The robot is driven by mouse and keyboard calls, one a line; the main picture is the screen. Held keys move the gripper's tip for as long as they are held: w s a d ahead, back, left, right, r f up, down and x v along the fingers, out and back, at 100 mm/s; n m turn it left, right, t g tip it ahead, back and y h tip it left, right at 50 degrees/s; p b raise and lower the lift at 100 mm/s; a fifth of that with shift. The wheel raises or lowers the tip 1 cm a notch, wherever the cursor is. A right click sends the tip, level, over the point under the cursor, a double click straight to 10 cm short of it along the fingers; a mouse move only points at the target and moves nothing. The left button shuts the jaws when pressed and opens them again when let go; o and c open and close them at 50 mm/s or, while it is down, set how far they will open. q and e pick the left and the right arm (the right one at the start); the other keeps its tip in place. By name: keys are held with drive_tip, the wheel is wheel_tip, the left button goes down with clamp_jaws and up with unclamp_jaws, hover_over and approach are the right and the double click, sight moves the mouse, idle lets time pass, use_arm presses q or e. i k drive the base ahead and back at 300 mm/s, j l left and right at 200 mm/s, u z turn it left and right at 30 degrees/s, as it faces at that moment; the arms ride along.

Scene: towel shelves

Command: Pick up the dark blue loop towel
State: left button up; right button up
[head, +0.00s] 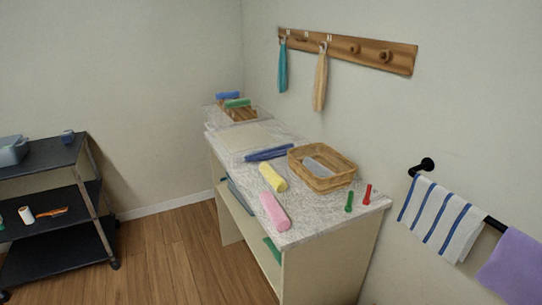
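A dark blue towel (270,153) lies long and narrow on the marbled counter (228,158), left of a wicker basket and behind a yellow rolled towel. It looks folded or bunched; a loop on it is too small to make out. Neither of my grippers is in the head view.
The wicker basket (323,182) holds a grey item. Yellow (272,178) and pink (274,211) rolls lie along the front edge; green (349,201) and red (367,194) small items stand at right. Above hangs a peg rail (400,57). A black cart (60,204) stands left; floor between is clear.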

sight(265, 154)
drive_tip(key=z, duration=0.35)
drive_tip(key=i+j+z, duration=0.1)
drive_tip(key=z, duration=0.2)
drive_tip(key=j+z, duration=0.15)
drive_tip(key=z, duration=0.2)
drive_tip(key=i+j+z, duration=0.3)
drive_tip(key=j, duration=0.45)
drive_tip(key=j+z, duration=0.3)
drive_tip(key=j, duration=0.5)
drive_tip(key=i+j+z, duration=0.15)
drive_tip(key=j+z, duration=0.15)
drive_tip(key=j, duration=0.55)
